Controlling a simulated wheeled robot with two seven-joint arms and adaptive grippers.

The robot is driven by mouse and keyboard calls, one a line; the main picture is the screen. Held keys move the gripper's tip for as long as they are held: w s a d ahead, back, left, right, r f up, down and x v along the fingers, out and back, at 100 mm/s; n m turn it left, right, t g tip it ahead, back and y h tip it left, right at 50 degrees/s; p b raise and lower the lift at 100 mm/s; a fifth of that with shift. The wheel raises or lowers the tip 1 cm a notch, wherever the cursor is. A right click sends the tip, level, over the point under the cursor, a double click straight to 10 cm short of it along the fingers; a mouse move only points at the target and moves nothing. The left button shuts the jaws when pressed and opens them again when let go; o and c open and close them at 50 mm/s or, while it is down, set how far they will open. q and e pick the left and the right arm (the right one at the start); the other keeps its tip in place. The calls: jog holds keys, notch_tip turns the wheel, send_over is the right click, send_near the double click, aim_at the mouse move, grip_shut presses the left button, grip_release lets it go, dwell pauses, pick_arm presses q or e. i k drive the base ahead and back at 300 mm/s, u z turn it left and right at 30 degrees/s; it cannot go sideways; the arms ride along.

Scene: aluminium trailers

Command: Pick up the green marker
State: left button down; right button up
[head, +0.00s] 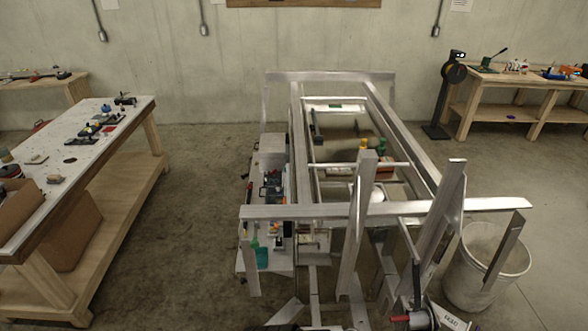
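I cannot make out a green marker for certain. A small green item (254,242) stands near the front of the low grey surface beside the trailer frame, too small to identify. A teal item (262,258) lies just in front of it. A green-topped object (372,143) stands inside the frame beside a yellow-topped one (363,143). Neither of my grippers is in view.
A long workbench (130,106) with scattered tools stands at left. A white bucket (481,265) stands at right, with a metal bar leaning in it. Another bench (530,80) is at the back right. Open concrete floor (195,220) lies between the left bench and trailer.

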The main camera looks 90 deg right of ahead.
aim_at(382, 147)
jog(key=i, duration=1.7)
jog(key=z, duration=1.7)
jog(key=i, duration=1.3)
jog(key=z, duration=1)
jog(key=i, duration=2.75)
jog(key=z, duration=3.2)
